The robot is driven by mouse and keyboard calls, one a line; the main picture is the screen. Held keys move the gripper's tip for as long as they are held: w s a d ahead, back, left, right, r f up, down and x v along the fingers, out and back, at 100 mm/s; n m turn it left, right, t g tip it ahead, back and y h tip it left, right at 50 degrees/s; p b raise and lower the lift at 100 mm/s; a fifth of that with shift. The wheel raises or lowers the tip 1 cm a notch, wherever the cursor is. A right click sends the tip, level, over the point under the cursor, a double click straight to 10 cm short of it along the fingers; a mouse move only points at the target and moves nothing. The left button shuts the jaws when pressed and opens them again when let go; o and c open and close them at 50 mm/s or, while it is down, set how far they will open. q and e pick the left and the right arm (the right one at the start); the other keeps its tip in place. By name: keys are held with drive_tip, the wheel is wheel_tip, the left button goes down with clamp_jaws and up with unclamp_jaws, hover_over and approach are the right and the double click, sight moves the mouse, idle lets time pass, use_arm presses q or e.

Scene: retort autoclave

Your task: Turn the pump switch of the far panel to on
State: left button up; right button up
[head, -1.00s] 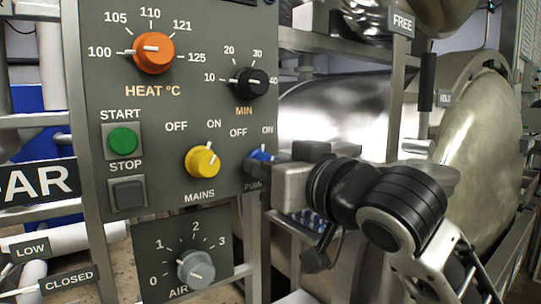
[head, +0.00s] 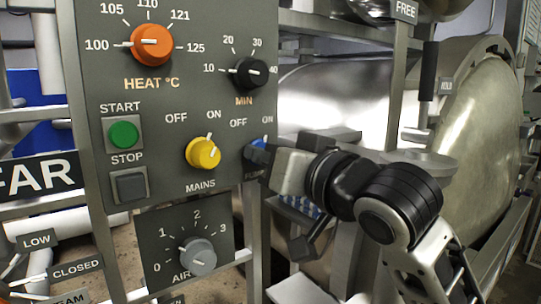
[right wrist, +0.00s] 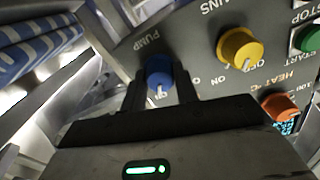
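The blue pump switch (head: 257,151) sits at the lower right of the grey control panel (head: 228,88), with OFF and ON marked above it. Its white mark shows at the top in the head view. My right gripper (head: 264,161) is at the switch, coming from the right. In the right wrist view, the right gripper's two dark fingers (right wrist: 161,84) stand on either side of the blue switch (right wrist: 158,69). They look open around it, with little room; contact is not clear. The left gripper is not in view.
The yellow mains knob (head: 203,153) is just left of the pump switch. The orange heat knob (head: 151,44), black minute knob (head: 251,72) and grey air knob (head: 198,256) are nearby. A FAR sign (head: 38,176) stands left. A large metal vessel (head: 340,105) is behind my right arm.

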drive_tip(key=o, duration=0.4)
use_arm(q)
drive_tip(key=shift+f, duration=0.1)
use_arm(e)
drive_tip(key=shift+s+d, duration=0.1)
use_arm(q)
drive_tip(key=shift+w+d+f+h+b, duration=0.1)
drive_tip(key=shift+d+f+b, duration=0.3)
drive_tip(key=shift+b, duration=1.1)
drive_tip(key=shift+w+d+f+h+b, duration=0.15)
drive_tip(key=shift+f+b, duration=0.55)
drive_tip(key=shift+b, duration=0.75)
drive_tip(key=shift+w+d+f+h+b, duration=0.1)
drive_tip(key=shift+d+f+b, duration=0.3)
drive_tip(key=shift+b, duration=1.1)
use_arm(e)
drive_tip(key=shift+v, duration=7.85)
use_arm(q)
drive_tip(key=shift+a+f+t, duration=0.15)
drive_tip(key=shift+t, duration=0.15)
